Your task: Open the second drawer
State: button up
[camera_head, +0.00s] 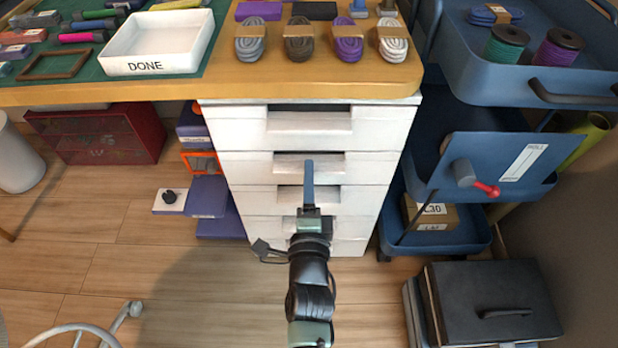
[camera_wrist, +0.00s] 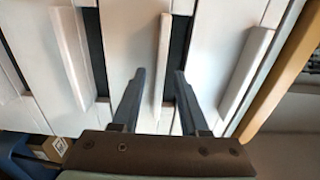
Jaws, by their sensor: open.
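The white drawer cabinet (camera_head: 218,125) stands under the wooden table, its stacked drawers all looking shut. The second drawer (camera_head: 245,166) from the top has a wide white handle (camera_head: 333,167). My gripper (camera_head: 309,163) reaches up in front of the cabinet, its fingertips overlapping this handle in the head view. In the wrist view the drawers appear turned sideways, with the table edge at right. There the handle (camera_wrist: 162,55) lies between the two dark fingers of my gripper (camera_wrist: 161,72), which is open. I cannot tell whether the fingertips touch the drawer front.
The top drawer's handle (camera_wrist: 246,65) and the third drawer's handle (camera_wrist: 70,55) flank the fingers in the wrist view. A blue cart (camera_head: 440,170) stands close on the cabinet's right. Purple boxes (camera_head: 208,196) lie on the left. A black case (camera_head: 495,300) sits at lower right.

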jog(key=shift+w, duration=0.35)
jog(key=shift+c, duration=0.3)
grip_shut()
dwell(1.0)
